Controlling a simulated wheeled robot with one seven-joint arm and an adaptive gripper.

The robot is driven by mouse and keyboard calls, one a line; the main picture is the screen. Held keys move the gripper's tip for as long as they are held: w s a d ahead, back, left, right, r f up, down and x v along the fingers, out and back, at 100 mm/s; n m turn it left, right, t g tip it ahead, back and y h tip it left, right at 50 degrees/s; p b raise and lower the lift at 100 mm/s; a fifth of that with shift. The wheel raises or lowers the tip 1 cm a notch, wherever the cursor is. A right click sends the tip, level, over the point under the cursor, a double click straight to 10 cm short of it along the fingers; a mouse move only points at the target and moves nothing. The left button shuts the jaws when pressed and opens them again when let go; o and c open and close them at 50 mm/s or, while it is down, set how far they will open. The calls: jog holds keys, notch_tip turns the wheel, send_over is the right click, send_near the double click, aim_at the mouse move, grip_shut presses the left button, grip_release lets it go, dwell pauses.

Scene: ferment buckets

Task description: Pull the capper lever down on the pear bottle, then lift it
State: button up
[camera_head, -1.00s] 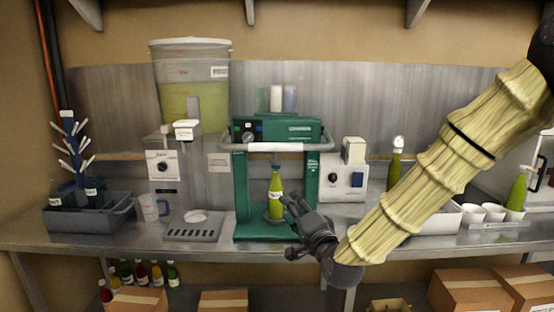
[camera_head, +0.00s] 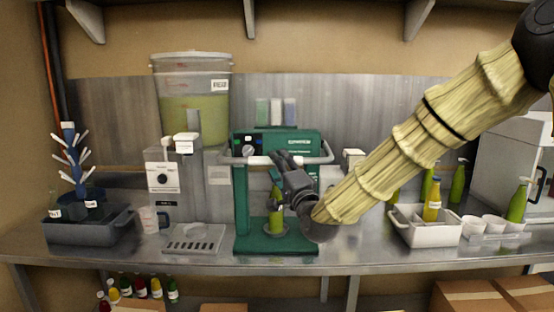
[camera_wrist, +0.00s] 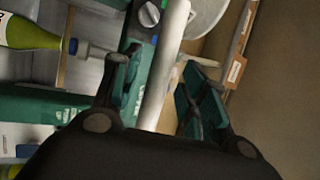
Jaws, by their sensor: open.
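The green capper (camera_head: 242,205) stands on the bench, with its lever (camera_head: 252,160), a grey bar with a pale grip, level across the front near the top. The green pear bottle (camera_head: 275,226) stands upright in the capper under its head, its upper part partly hidden by my gripper. My gripper (camera_head: 283,158) is at the lever's middle, above the bottle. In the wrist view, my gripper (camera_wrist: 160,65) is open and the lever bar (camera_wrist: 168,50) runs between its two fingers. I cannot tell whether they touch it. The bottle (camera_wrist: 25,35) shows at upper left.
A grey machine (camera_head: 163,205) and a tank of green liquid (camera_head: 190,110) stand left of the capper. A grey bin (camera_head: 85,232) and bottle rack (camera_head: 70,160) are farther left. A white crate (camera_head: 430,235) with a yellow bottle (camera_head: 432,202) and several white cups (camera_head: 490,226) are at right.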

jog(key=shift+x, duration=1.2)
grip_shut()
